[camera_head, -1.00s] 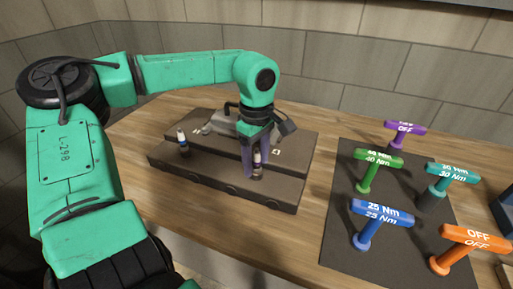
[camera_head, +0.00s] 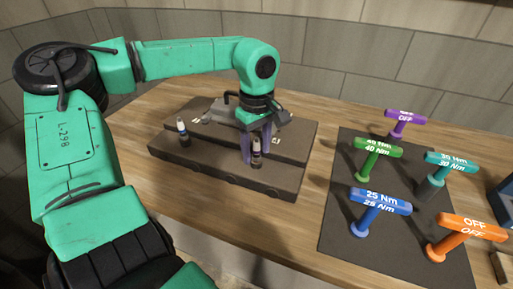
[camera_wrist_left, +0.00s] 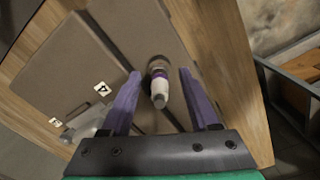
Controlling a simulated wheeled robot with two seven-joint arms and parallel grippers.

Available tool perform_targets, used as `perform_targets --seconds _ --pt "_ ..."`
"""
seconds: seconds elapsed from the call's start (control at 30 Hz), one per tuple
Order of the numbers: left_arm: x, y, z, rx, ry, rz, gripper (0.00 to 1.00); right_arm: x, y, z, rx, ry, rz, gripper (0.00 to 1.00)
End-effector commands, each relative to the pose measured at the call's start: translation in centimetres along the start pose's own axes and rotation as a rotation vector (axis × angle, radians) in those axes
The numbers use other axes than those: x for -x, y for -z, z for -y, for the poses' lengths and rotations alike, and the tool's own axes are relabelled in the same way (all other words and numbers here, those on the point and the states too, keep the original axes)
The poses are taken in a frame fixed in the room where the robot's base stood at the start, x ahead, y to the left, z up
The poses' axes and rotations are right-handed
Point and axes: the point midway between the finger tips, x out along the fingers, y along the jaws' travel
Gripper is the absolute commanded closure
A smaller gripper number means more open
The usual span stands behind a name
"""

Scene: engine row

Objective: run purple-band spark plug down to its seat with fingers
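The purple-band spark plug (camera_wrist_left: 158,88) stands upright in the dark engine block (camera_head: 215,180), with its white top up and a purple band below it in the wrist view. It also shows in the head view (camera_head: 257,149), near the block's right end. My left gripper (camera_wrist_left: 160,76) points down over it, with its two purple fingers on either side and a visible gap to each. The gripper is open and not touching the plug there. How deep the plug's thread sits is hidden. My right gripper is not in view.
A second plug (camera_head: 182,130) with a white top and bluish band stands at the block's left. A dark mat (camera_head: 335,235) on the right carries several T-handled tools, including a blue 25 Nm one (camera_head: 378,203). Bare wooden table (camera_head: 290,235) lies between block and mat.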

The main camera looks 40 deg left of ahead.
Motion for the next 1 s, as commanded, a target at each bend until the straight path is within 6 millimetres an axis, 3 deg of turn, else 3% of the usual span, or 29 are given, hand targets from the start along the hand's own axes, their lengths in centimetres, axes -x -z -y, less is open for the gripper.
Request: perform_targets --seconds 0.17,0.27,0.7,0.83,1.0 --pt "0.2 0.0 0.0 0.001 -0.001 -0.001 0.39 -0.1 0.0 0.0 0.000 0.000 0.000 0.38" --pt "1.4 0.0 -0.1 0.001 -0.002 -0.002 0.39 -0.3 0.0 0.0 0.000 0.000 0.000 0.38" --pt "13.2 0.0 0.0 0.002 -0.002 -0.003 0.39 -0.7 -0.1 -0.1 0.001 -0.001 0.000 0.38" --pt "14.5 0.0 0.0 0.000 0.000 0.000 0.39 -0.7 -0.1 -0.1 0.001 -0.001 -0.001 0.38" --pt "14.6 0.0 0.0 0.000 0.000 0.001 0.39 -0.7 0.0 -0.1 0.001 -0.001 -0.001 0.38"
